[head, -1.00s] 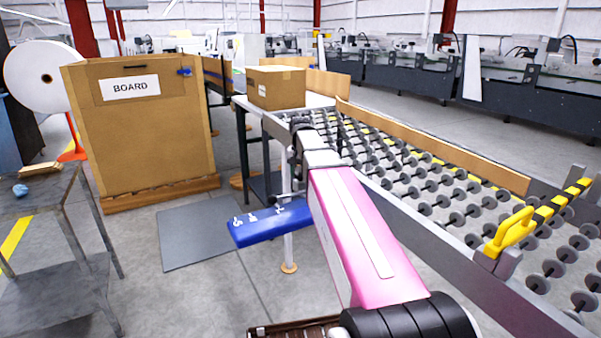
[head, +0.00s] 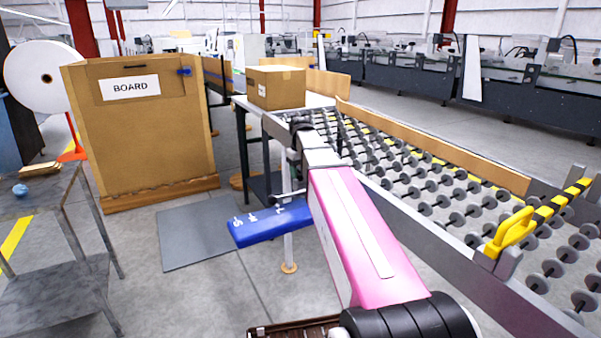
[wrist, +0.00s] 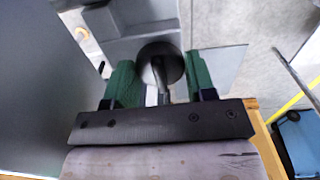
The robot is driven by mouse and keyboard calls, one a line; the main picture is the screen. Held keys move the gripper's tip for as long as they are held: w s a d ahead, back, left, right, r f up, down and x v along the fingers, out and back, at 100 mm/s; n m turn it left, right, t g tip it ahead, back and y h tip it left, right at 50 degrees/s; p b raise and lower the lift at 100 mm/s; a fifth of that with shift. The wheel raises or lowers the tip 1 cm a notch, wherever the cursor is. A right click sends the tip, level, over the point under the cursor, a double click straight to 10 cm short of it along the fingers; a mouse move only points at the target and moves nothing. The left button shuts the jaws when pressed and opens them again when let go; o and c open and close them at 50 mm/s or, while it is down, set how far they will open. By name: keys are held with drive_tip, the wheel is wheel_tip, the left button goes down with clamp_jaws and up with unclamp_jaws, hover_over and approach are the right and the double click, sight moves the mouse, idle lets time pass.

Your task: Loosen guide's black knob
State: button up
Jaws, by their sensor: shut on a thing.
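In the wrist view, my gripper (wrist: 158,82) has its two green fingers on either side of a dark round knob (wrist: 160,58). It is shut on this black knob. A pale metal stem shows between the fingers, just below the knob. Grey metal parts of the machine (wrist: 135,20) lie right behind the knob. In the head view, my pink arm reaches forward to the near side rail of the roller conveyor (head: 395,204). The knob and the fingertips cannot be made out there.
A cardboard box (head: 276,88) stands on the table at the conveyor's far end. A blue panel (head: 268,222) sits beside my arm, below the rail. A yellow handle (head: 510,232) stands at right. A BOARD crate (head: 145,140) and a metal cart (head: 50,205) are at left.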

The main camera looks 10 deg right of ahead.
idle(0.3)
drive_tip(key=o, duration=0.9)
drive_tip(key=shift+r, duration=0.1)
wheel_tip(320, 180, up, 11)
drive_tip(key=shift+f, duration=0.2)
